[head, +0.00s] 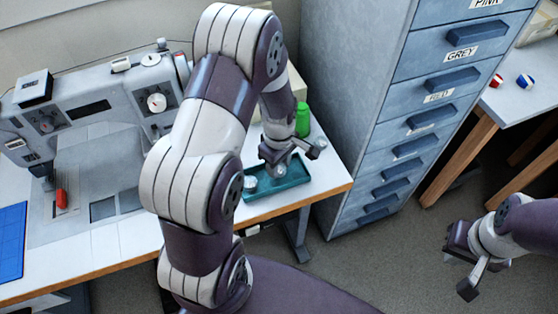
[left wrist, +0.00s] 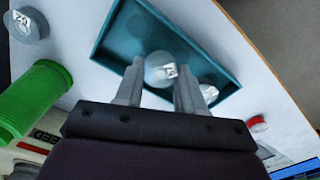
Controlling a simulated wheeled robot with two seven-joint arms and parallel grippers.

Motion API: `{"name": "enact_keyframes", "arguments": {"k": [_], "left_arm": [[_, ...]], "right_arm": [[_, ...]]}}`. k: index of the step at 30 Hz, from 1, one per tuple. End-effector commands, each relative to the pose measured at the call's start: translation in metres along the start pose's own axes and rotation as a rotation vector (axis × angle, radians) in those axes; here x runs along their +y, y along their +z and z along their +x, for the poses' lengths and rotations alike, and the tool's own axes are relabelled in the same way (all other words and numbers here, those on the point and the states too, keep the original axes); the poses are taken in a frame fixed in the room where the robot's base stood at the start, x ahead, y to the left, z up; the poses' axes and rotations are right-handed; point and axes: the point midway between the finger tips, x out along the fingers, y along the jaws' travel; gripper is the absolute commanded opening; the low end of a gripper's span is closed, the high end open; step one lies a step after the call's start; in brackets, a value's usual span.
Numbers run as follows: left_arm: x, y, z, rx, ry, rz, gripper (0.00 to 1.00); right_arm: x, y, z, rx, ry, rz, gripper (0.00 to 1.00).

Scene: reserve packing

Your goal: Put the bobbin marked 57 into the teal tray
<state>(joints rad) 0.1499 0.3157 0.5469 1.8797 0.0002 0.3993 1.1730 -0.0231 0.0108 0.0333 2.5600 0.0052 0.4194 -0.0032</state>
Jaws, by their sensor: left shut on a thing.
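My left gripper (head: 284,165) is over the teal tray (head: 296,181) and shut on a grey bobbin (head: 280,170). In the left wrist view the held bobbin (left wrist: 160,70) is between the fingertips (left wrist: 157,88), inside the outline of the teal tray (left wrist: 118,32). Its white label is too small to read. A second grey bobbin (head: 250,183) is at the tray's left end; it also shows in the left wrist view (left wrist: 208,92). A third grey bobbin (left wrist: 27,25) stands on the table outside the tray, its marking unclear. My right gripper (head: 461,271) is open and empty.
A green cylinder (head: 302,120) stands behind the tray. A red-topped white piece (left wrist: 258,125) shows near the tray. A grey machine (head: 95,130) fills the table's left. A blue drawer cabinet (head: 400,110) stands right of the table; a side table (head: 520,108) holds small red-and-blue pieces.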

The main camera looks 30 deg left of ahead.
Motion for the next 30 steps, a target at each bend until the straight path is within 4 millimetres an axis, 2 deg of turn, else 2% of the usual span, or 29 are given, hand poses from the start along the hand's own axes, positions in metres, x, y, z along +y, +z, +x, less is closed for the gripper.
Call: {"name": "enact_keyframes", "arguments": {"k": [1,4,13,14,16,17,26,30], "left_arm": [[0.0,0.0,0.008,0.0,-0.001,0.0,0.1],[0.0,0.0,0.013,0.0,-0.001,0.0,0.1],[0.0,0.0,0.015,0.0,0.0,0.0,0.1],[0.0,0.0,0.015,0.0,0.0,0.0,0.42],[0.0,0.0,0.015,0.0,0.0,0.0,0.64],[0.0,0.0,0.015,0.0,0.0,0.0,0.68],[0.0,0.0,0.012,0.0,0.001,0.0,0.68],[0.001,-0.001,-0.013,0.002,0.005,0.0,0.68]], "right_arm": [[0.0,0.001,0.005,0.0,0.0,0.0,0.0],[0.0,0.001,0.008,0.0,0.0,0.0,0.0],[0.0,0.001,0.008,0.0,0.0,0.0,0.0],[0.0,0.001,0.008,0.0,0.0,0.0,0.0],[0.0,0.001,0.008,0.0,0.0,0.0,0.0],[0.0,0.001,0.008,0.0,0.0,0.0,0.0],[0.0,0.001,0.007,0.0,0.0,0.0,0.0],[0.0,0.001,0.005,0.0,0.0,0.0,0.0]]}}
